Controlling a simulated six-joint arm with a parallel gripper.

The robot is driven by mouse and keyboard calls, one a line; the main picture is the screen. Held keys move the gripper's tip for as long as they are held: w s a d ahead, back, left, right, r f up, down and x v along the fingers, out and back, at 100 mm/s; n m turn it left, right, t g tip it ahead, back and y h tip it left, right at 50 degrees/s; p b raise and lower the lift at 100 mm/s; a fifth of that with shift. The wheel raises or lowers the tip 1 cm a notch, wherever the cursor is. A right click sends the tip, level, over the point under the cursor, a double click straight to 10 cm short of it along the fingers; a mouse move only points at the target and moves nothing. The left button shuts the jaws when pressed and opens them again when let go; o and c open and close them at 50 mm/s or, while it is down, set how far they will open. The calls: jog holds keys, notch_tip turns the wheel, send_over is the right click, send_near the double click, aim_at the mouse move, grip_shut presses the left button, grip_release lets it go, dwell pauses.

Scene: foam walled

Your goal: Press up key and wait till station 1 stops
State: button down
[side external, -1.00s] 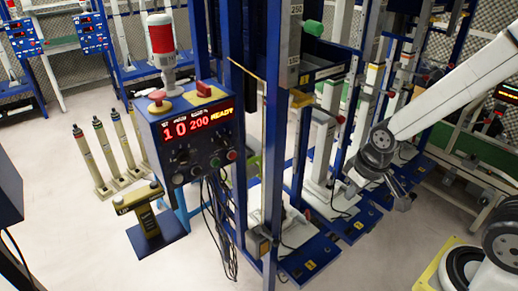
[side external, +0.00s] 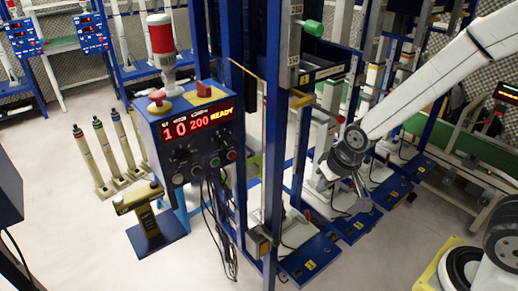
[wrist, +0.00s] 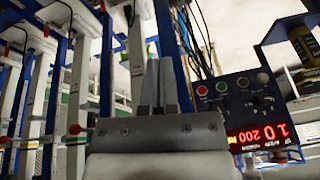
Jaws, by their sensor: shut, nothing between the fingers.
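The blue control box (side external: 205,150) stands left of centre in the side external view. Its red and yellow display (side external: 198,122) reads 10, 200 and READY. Knobs and small round buttons sit below the display. The wrist view shows the box (wrist: 245,95) at the right, upside down, with a red button (wrist: 202,91) and a green button (wrist: 221,87). Their labels are too small to read, so I cannot tell which is the up key. My gripper (side external: 364,196) is shut and empty, right of the box and apart from it, among the stations. Its fingers (wrist: 158,75) point up in the wrist view.
Several cylinders (side external: 100,155) stand on the floor at left.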

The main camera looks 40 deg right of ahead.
aim_at(178, 180)
jog(key=w+a+f+m+t+y, duration=0.1)
jog(key=w+a+f+m+t, duration=0.1)
jog(key=w+a, duration=0.6)
jog(key=w+a+f+m+t+y, duration=0.2)
jog(key=w+a+m, duration=0.5)
jog(key=a, duration=0.7)
notch_tip(178, 180, down, 2)
jog(key=shift+w+a+t, duration=0.4)
jog(key=shift+w+t, duration=0.1)
jog(key=shift+w, duration=0.2)
jog(key=w, duration=0.8)
jog(key=shift+w, duration=0.4)
